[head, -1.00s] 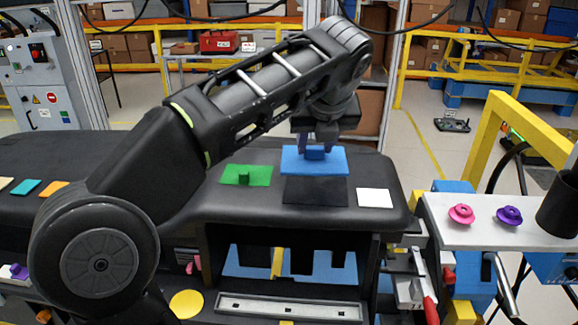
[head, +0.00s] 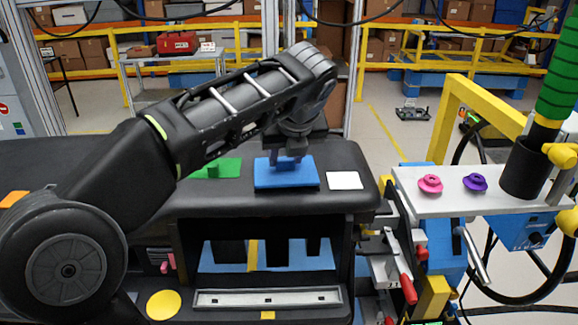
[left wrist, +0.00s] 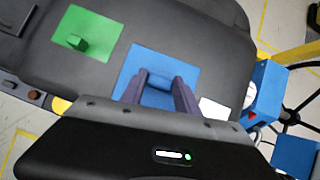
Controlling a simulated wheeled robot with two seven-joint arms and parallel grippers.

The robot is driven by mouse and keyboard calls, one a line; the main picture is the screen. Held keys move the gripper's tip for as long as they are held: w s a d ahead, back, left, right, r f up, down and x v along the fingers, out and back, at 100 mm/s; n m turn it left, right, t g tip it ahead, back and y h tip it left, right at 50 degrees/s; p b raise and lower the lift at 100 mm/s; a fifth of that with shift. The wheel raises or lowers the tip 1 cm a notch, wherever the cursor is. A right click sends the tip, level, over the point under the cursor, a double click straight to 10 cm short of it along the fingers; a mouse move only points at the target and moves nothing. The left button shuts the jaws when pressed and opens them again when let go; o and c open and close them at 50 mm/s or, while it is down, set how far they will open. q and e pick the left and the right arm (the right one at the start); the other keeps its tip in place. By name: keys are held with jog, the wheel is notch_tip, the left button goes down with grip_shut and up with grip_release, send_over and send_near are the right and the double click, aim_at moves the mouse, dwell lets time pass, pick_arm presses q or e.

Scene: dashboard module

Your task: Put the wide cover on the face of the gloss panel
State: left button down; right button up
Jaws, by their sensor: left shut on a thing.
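A flat blue cover (head: 268,180) with a raised grip block lies over the dark square panel (head: 287,190) on the dashboard top. Only a thin dark front edge of that panel shows below the cover in the head view. I cannot tell whether cover and panel touch. My left gripper (head: 288,162) is shut on the cover's grip block from above. The left wrist view shows the cover (left wrist: 150,57) between and beyond the left gripper's fingers (left wrist: 160,80), roughly level; the dark panel is hidden there. My right gripper is not in view.
A green cover (head: 229,167) with a block lies left of the blue one, and a white square (head: 345,180) lies right of it. A grey shelf (head: 455,205) at right carries a pink knob (head: 430,183), a purple knob (head: 475,182) and a black holder (head: 525,170).

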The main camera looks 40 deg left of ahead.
pick_arm(q)
jog(key=shift+w+d+f, duration=0.1)
jog(key=shift+w+f, duration=0.15)
jog(key=shift+f, duration=0.2)
jog(key=shift+w, duration=0.1)
jog(key=shift+s+a, duration=0.2)
jog(key=shift+s, duration=0.05)
jog(key=c, duration=0.9)
grip_release()
jog(key=shift+w+d, duration=0.1)
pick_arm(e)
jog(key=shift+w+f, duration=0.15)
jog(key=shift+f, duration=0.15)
